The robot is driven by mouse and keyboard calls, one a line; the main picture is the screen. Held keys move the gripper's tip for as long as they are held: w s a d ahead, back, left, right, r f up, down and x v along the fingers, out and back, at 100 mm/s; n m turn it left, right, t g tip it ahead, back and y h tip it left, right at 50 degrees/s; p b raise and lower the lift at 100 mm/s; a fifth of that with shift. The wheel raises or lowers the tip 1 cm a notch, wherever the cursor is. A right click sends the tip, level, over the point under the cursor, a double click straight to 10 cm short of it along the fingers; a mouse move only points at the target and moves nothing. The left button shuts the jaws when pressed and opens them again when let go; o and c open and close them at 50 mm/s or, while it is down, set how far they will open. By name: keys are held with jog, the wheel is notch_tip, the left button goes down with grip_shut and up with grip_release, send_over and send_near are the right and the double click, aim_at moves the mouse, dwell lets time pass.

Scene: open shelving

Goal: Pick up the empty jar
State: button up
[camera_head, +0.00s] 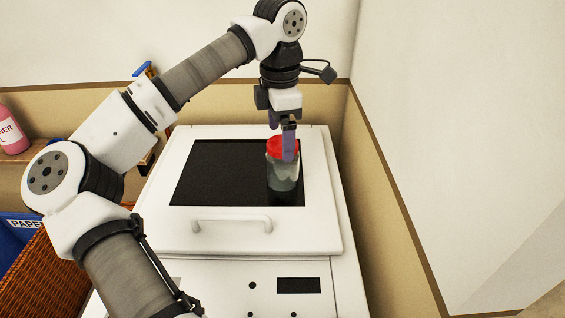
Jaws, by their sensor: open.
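The jar (284,179) is clear, with a red lid (274,146). It stands upright on the dark panel at the right of the white appliance's top. My gripper (289,153) points straight down at the jar from above. Its purple-grey fingers overlap the lid and the upper jar in the picture. The gripper is open. One finger hides part of the lid, and I cannot tell whether the fingers touch the jar.
The white appliance (297,235) has a front handle (232,222) and a dark top panel (215,172). A wall stands close on the right. At the left are a pink bottle (11,133), a wicker basket (40,272) and a blue bin (12,245). The panel left of the jar is clear.

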aim_at(283, 164)
jog(key=f, duration=0.2)
jog(key=f+p, duration=0.1)
jog(key=f, duration=0.2)
jog(key=shift+w+d+f, duration=0.2)
jog(key=shift+d+f, duration=0.1)
jog(key=shift+c, duration=0.2)
jog(key=c, duration=1.1)
jog(key=shift+r, duration=0.1)
